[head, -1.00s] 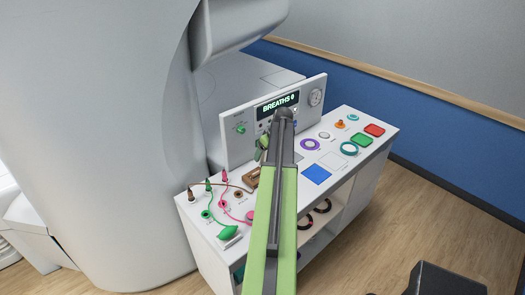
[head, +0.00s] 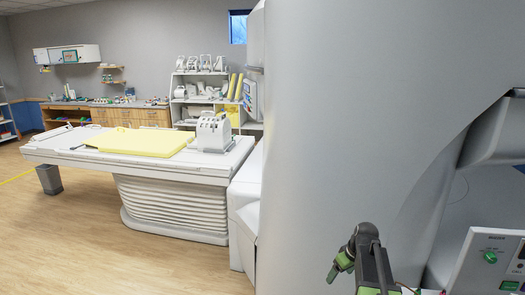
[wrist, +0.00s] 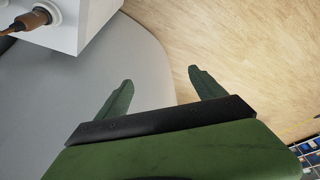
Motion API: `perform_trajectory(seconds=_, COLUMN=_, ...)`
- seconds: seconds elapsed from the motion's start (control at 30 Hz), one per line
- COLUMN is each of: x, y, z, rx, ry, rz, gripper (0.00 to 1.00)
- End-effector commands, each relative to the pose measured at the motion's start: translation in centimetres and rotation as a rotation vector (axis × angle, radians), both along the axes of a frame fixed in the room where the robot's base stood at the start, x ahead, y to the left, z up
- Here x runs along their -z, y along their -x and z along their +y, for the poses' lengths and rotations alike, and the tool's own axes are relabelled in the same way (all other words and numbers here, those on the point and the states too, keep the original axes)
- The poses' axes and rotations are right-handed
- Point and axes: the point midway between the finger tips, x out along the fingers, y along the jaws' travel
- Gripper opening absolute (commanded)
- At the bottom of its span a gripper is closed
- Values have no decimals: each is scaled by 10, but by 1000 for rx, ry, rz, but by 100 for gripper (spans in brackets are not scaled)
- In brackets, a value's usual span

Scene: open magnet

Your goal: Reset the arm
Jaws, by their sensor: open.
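My gripper (head: 341,263) is at the bottom of the head view, in front of the large pale grey magnet housing (head: 345,120). Its two green fingers (wrist: 160,78) stand apart in the wrist view with nothing between them. The part of my arm behind the gripper is mostly cut off by the lower edge of the head view.
A patient table (head: 170,190) with a yellow pad (head: 140,142) and a white coil (head: 213,133) stands at left. A control panel (head: 490,262) is at lower right. A white cart corner (wrist: 85,20) with a brown plug (wrist: 30,20) is near my gripper. Wooden floor (head: 60,240) is open.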

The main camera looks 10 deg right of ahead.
Motion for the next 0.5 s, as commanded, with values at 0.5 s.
perform_trajectory(seconds=0.5, x=34, y=136, z=206, rx=264, ry=78, rz=275, gripper=79)
